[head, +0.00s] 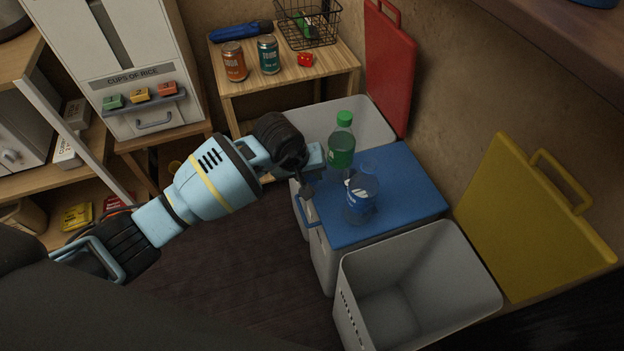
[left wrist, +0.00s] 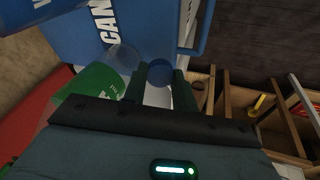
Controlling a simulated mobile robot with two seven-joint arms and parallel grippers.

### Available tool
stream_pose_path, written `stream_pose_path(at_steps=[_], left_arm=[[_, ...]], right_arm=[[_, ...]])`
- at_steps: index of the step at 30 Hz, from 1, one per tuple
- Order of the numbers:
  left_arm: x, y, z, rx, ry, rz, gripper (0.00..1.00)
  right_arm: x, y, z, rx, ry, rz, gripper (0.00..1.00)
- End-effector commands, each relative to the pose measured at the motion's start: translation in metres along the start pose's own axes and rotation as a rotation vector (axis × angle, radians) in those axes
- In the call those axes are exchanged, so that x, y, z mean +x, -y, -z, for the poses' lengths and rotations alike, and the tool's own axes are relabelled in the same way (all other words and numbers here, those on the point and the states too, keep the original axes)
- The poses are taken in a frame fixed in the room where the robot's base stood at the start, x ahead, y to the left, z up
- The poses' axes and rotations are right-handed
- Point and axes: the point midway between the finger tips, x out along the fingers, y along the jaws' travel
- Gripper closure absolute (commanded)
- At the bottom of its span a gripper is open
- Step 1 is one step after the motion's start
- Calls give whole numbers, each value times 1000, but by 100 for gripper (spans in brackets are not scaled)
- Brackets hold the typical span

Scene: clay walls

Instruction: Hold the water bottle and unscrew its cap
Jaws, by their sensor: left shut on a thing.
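The water bottle (head: 360,196), clear with a blue label, stands on the blue bin lid (head: 410,180), in front of a green-capped bottle (head: 342,145). No cap can be made out on it in the head view. Its label edge shows at the upper left of the left wrist view (left wrist: 22,10). My left gripper (head: 307,187) is left of the bottle, apart from it. In the left wrist view its fingers (left wrist: 160,88) are shut on a round blue cap (left wrist: 160,72). The cap is hidden in the head view. My right gripper is not in view.
An open white bin (head: 425,255) stands in front of the blue lid, another behind it. A red lid (head: 388,65) and a yellow lid (head: 530,215) lean against the wall. A small wooden table (head: 285,80) with cans and a wire basket stands behind.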

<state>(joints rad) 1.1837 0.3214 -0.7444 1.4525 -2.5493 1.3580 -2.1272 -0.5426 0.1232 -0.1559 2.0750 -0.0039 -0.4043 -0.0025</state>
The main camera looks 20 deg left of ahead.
Motion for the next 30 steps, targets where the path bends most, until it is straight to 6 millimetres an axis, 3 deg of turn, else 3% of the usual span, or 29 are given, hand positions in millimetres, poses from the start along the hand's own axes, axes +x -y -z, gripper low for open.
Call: stream_pose_path(at_steps=[10,18,30], left_arm=[[5,-9,8,0,1,-2,100],[37,2,-1,-1,3,0,100],[41,4,-1,1,0,1,100]], right_arm=[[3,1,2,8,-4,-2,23],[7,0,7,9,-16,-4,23],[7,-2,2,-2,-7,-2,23]])
